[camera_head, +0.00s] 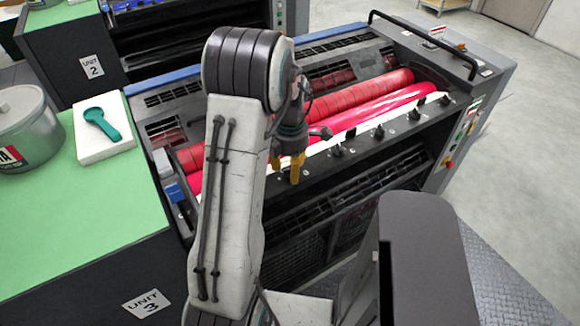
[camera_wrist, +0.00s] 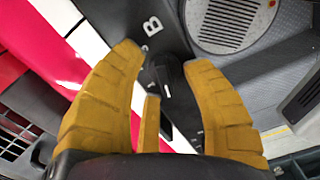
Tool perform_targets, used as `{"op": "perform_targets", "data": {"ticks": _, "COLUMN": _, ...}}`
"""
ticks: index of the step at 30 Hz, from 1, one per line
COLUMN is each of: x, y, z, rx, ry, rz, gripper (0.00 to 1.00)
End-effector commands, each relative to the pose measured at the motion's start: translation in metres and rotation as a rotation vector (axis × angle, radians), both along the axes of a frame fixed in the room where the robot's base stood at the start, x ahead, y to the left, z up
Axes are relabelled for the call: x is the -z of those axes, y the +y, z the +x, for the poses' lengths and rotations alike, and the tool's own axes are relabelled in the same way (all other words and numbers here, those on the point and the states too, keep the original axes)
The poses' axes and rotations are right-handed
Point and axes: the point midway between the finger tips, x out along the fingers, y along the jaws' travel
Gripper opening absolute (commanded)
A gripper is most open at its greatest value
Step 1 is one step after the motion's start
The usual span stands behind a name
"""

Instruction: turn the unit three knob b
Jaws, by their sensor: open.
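Unit three is the dark ink unit with red rollers (camera_head: 362,97) and a dark rail of black knobs along its front edge. My gripper (camera_head: 285,168), with yellow fingers, is over the left part of that rail. In the head view this knob is not clearly visible near my gripper.
More knobs (camera_head: 379,131) stand in a row to the right along the rail. A green-topped bench (camera_head: 60,235) marked Unit 3 is at left, with a tin (camera_head: 25,130) and a teal scoop (camera_head: 101,122) on a white block. A black handrail (camera_head: 425,35) is at the far right.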

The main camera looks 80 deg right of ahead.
Motion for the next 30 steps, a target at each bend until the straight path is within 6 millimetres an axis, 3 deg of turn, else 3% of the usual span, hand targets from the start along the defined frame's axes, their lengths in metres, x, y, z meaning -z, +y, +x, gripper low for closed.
{"op": "perform_targets", "data": {"ticks": 16, "x": -0.0003, "y": 0.0000, "z": 0.0000, "rx": 0.000, "ry": 0.000, "rz": 0.000, "gripper": 0.00}}
{"op": "perform_targets", "data": {"ticks": 30, "x": 0.0007, "y": 0.0000, "z": -0.0002, "rx": 0.043, "ry": 0.000, "rz": 0.000, "gripper": 0.00}}
